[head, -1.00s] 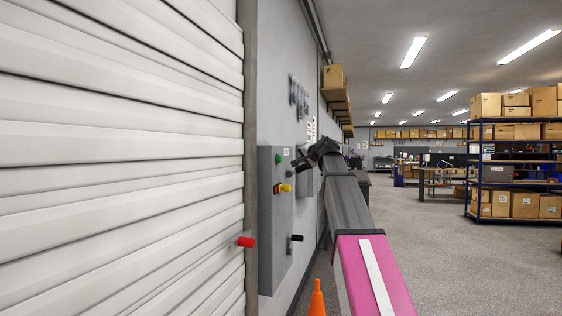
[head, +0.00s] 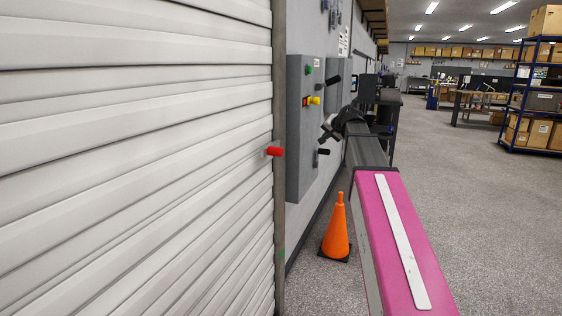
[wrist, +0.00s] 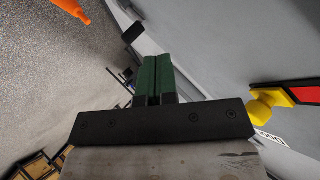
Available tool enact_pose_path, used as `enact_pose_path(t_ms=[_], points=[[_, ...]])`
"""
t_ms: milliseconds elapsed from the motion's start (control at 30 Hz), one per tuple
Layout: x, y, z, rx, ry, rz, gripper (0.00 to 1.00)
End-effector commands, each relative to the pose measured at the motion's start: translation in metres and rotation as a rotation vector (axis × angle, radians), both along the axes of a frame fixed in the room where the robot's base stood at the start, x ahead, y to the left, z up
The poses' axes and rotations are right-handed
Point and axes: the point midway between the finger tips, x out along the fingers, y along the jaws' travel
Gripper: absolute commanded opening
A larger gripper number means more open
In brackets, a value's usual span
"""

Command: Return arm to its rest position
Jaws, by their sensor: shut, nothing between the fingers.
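My gripper (head: 326,133) is at the end of my extended arm, in front of the grey control panel (head: 301,150) on the wall. In the wrist view my gripper (wrist: 157,62) shows its two green fingers pressed together, with nothing between them. The panel carries a green button (head: 308,69), a yellow knob (head: 315,101) on a red plate, and black handles at its right side. The yellow knob also shows at the right of the wrist view (wrist: 266,106), apart from the fingers.
A white roller shutter (head: 130,150) with a red handle (head: 275,151) fills the left. An orange cone (head: 337,230) stands on the floor beside my arm. Blue shelving (head: 516,95) with boxes stands at the far right. The floor (head: 480,220) to the right is clear.

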Motion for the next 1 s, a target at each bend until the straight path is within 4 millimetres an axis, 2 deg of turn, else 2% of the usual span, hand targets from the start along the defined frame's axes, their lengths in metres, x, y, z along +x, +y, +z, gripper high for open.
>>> enact_pose_path(t_ms=[33,100,267,500,667,800,1000], points=[[-0.012,0.002,-0.030,-0.025,0.035,0.009,0.00],[-0.023,0.004,-0.065,-0.064,0.081,0.026,0.00],[-0.055,0.007,-0.143,-0.150,0.185,0.068,0.00],[-0.114,0.011,-0.247,-0.274,0.342,0.144,0.00],[-0.161,0.012,-0.308,-0.353,0.447,0.202,0.00],[-0.206,0.012,-0.355,-0.421,0.540,0.259,0.00],[-0.272,0.009,-0.411,-0.509,0.666,0.345,0.00]])
